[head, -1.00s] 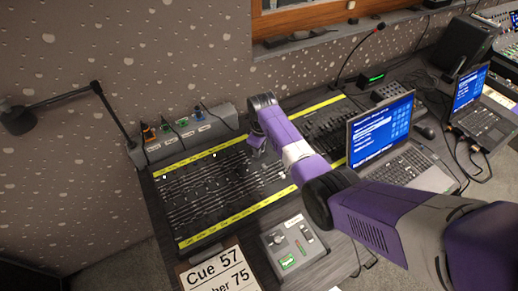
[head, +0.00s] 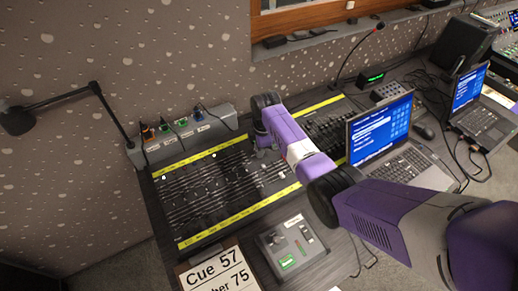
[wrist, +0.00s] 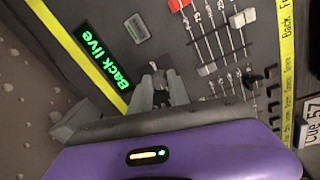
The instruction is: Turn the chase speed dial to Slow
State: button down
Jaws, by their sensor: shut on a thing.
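My gripper (head: 263,152) is low over the middle of the lighting console, between its two fader banks. In the wrist view, my gripper (wrist: 158,88) is shut on a small dark knob (wrist: 153,67), which I take to be the chase speed dial. The fingers cover most of it. Its pointer and any Slow mark cannot be read. A green-lit display reading "Back live" (wrist: 118,47) lies to the left of the fingers.
Fader rows (wrist: 215,35) lie to the right of my gripper in the wrist view. A laptop (head: 382,130) stands right of the console, near my arm. A small control box (head: 290,245) and a cue card (head: 215,272) are at the front. A desk lamp (head: 95,90) stands left.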

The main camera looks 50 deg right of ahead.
dwell(0.4)
jog(key=c, duration=1.3)
grip_release()
jog(key=shift+o, duration=0.2)
jog(key=shift+r, duration=0.15)
notch_tip(320, 180, up, 7)
jog(key=s, duration=0.1)
jog(key=shift+r+b, duration=0.2)
jog(key=shift+b, duration=0.2)
jog(key=shift+a, duration=0.1)
